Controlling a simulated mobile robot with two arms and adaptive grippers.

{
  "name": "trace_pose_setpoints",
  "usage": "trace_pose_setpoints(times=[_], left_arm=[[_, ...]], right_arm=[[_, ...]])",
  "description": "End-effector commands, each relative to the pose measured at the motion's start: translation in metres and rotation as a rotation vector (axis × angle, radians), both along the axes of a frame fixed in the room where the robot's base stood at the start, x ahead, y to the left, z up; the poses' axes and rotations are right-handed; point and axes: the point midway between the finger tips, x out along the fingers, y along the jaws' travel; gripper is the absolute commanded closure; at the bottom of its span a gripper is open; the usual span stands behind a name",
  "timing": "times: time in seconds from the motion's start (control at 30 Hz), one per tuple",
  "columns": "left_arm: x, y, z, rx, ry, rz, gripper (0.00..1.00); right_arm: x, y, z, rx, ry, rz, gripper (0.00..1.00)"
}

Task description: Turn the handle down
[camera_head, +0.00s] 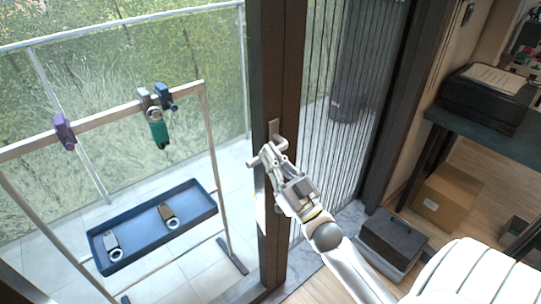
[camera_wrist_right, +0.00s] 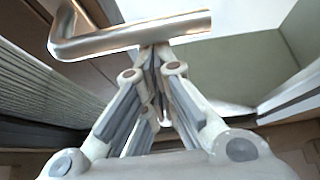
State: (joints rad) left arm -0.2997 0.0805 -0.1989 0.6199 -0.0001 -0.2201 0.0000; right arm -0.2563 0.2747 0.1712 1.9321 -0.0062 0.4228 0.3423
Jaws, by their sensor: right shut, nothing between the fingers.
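The metal door handle (camera_head: 253,162) is on the dark door frame near the middle of the head view, with its plate partly visible above my gripper. In the right wrist view the handle (camera_wrist_right: 130,38) is a smooth bar, bent at its left end and running roughly level across the top. My right gripper (camera_head: 268,152) is shut and empty. Its fingertips (camera_wrist_right: 153,55) are right at the bar, seemingly below it; I cannot tell whether they touch. In the head view the gripper covers part of the handle. My left gripper is not in view.
The dark door frame (camera_head: 275,60) stands upright beside ribbed glass. Behind the glass at left, a rack (camera_head: 100,118) carries several coloured clips above a blue tray (camera_head: 152,222). At right are a cardboard box (camera_head: 446,196), a dark box (camera_head: 393,234) and a printer (camera_head: 485,103) on a desk.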

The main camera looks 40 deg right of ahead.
Motion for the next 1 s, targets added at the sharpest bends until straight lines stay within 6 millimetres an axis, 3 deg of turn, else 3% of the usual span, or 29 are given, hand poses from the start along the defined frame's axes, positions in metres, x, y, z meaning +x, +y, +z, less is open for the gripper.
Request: trace_pose_setpoints(times=[0.67, 1.0], left_arm=[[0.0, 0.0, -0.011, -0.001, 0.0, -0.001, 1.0], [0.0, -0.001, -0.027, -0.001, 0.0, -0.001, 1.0]], right_arm=[[0.0, 0.002, -0.016, -0.148, -0.007, 0.0, 1.0], [0.0, 0.001, -0.039, -0.415, -0.028, 0.0, 1.0]])
